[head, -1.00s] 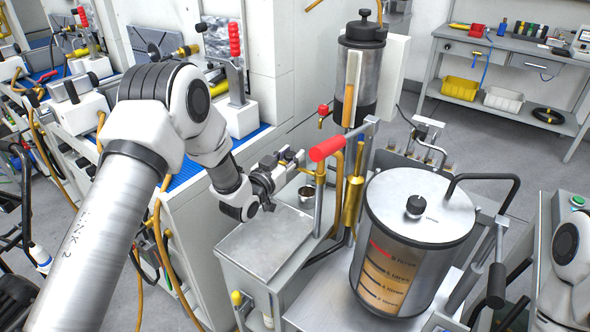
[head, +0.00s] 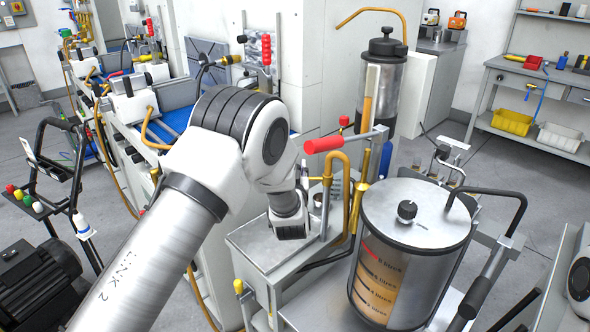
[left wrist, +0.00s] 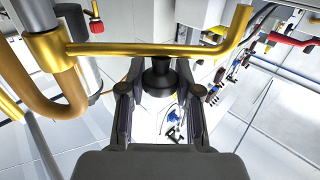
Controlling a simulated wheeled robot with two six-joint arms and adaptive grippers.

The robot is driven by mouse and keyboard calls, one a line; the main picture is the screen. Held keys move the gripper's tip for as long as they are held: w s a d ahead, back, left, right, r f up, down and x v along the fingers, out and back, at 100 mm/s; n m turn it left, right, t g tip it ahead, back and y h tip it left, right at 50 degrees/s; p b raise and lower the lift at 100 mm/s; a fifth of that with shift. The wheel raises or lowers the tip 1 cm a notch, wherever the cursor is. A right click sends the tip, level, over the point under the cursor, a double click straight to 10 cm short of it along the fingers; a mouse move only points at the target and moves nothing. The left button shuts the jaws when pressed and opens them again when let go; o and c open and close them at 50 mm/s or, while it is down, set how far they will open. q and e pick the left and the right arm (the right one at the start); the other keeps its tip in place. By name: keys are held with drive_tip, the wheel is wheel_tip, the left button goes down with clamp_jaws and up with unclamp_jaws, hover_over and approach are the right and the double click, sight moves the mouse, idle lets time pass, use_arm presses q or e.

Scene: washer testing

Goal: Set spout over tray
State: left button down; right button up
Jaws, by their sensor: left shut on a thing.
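The brass spout (left wrist: 150,49) crosses the left wrist view from a collar at left to an upturned end at right. A black knob (left wrist: 160,78) hangs under it. My left gripper (left wrist: 160,90) has its two fingers on either side of this knob, shut on it. In the head view my wrist hides most of the gripper and spout, beside the red-handled lever (head: 337,143) and a hooked brass pipe (head: 348,185). A flat grey metal top (head: 262,245) lies below; I cannot tell whether it is the tray. My right gripper is out of view.
A clear-fronted tank with a metal lid (head: 385,215) stands right of the spout. A tall metal canister (head: 384,95) stands behind. A black trolley (head: 45,190) is at left.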

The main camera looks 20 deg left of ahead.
use_arm(q)
drive_tip(key=shift+r, duration=0.1)
idle(0.3)
drive_tip(key=c, duration=0.8)
unclamp_jaws()
drive_tip(key=shift+s, duration=0.1)
drive_tip(key=shift+s+d, duration=0.1)
drive_tip(key=v, duration=1.1)
drive_tip(key=shift+s+d, duration=0.2)
drive_tip(key=shift+s, duration=0.1)
